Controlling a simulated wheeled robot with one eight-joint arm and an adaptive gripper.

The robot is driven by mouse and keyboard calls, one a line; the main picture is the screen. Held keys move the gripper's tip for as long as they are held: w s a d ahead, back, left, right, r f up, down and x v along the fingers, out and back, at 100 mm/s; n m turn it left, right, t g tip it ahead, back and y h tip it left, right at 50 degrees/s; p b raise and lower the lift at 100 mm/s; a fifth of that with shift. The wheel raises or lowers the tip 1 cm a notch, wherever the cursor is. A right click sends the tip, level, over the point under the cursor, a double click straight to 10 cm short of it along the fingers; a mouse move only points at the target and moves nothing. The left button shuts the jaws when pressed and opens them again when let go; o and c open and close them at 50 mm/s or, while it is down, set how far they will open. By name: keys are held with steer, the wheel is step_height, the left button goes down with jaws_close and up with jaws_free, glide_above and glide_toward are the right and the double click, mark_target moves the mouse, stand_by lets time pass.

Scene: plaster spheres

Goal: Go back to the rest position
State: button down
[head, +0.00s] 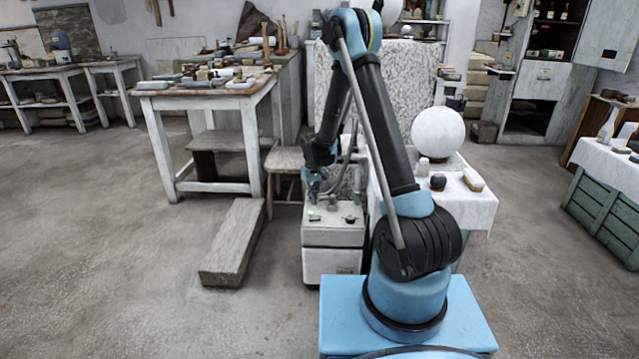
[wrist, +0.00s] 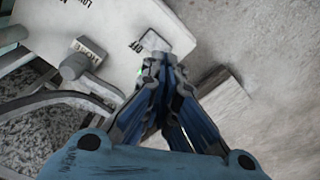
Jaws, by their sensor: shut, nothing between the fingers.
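My gripper (head: 312,188) hangs low at the end of my bent arm, just above the top of a small white machine (head: 333,262). In the wrist view my gripper (wrist: 158,62) has its fingers together, with nothing between them. The tips are close to a pale switch (wrist: 153,42) beside the word OFF on the white panel (wrist: 120,20). I cannot tell whether they touch it. A grey block with lettering (wrist: 91,49) and a dark knob (wrist: 74,66) also sit on the panel. A small green glow shows behind the fingers.
A large white plaster sphere (head: 437,132) stands on a cloth-covered table (head: 470,208) right of my arm. A wooden beam (head: 232,243) lies on the floor to the left. A cluttered workbench (head: 205,98) stands behind it. The floor at front left is clear.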

steer(key=s+d+r+m, duration=0.1)
steer(key=s+d+r, duration=0.4)
steer(key=r, duration=0.3)
steer(key=s+d+r+m+t, duration=0.1)
steer(key=s+d+r, duration=0.35)
steer(key=r, duration=0.25)
steer(key=s+d+r, duration=0.5)
steer(key=r, duration=0.3)
steer(key=s+d+r+m, duration=0.1)
steer(key=s+d, duration=0.2)
steer(key=s, duration=0.4)
steer(key=s+d+r+m, duration=0.1)
steer(key=s+d+r, duration=0.15)
steer(key=s, duration=0.35)
steer(key=s+d+f, duration=0.2)
steer(key=s, duration=0.4)
steer(key=s+d+f+m+t, duration=0.1)
steer(key=s+f, duration=0.2)
steer(key=s, duration=0.4)
steer(key=shift+d, duration=0.4)
steer(key=shift+w+f, duration=0.2)
steer(key=shift+w, duration=0.15)
